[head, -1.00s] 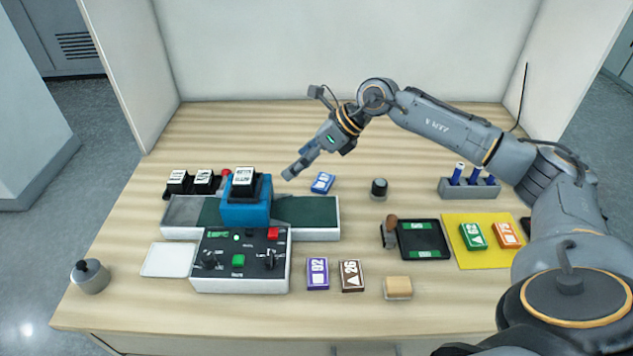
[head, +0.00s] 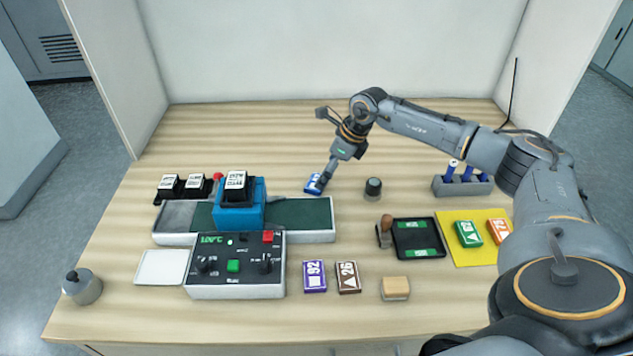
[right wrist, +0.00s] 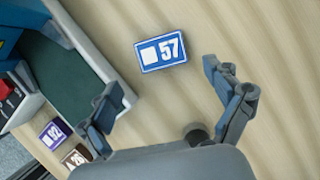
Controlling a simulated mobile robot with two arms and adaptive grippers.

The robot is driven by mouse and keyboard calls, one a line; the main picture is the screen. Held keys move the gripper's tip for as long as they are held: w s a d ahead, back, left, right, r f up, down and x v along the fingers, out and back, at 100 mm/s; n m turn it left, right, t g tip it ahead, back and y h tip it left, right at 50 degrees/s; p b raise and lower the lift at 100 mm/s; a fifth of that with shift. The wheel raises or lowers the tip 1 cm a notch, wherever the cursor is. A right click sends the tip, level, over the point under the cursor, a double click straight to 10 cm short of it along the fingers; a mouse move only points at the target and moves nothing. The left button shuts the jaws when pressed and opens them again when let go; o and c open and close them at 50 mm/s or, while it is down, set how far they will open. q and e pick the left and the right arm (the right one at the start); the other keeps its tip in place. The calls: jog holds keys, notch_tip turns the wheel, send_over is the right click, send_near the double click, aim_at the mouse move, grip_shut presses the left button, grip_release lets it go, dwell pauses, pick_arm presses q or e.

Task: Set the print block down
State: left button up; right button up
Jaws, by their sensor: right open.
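A black print block (head: 236,185) with a white label sits at the blue press head (head: 236,216) on the grey and green machine bed. No gripper touches it. Two similar black blocks (head: 168,185) (head: 196,184) stand in a dark rack to its left. My right gripper (head: 324,178) is to the right of the press, by the blue box marked 57 (head: 313,184). In the right wrist view my right gripper (right wrist: 161,78) is open and empty, with the blue box (right wrist: 161,51) beyond its fingertips and not held. My left gripper is out of view.
The control panel (head: 235,265) stands in front of the press, with a white pad (head: 162,267) to its left. Purple (head: 314,277) and brown (head: 348,277) boxes lie to its right. A stamp pad (head: 417,239) and yellow mat (head: 466,256) are further right.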

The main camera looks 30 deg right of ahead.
jog(key=x, duration=0.2)
jog(key=p+x, duration=0.1)
jog(key=x, duration=0.1)
jog(key=shift+w+f, duration=0.15)
jog(key=shift+w, duration=0.3)
jog(key=c, duration=1.3)
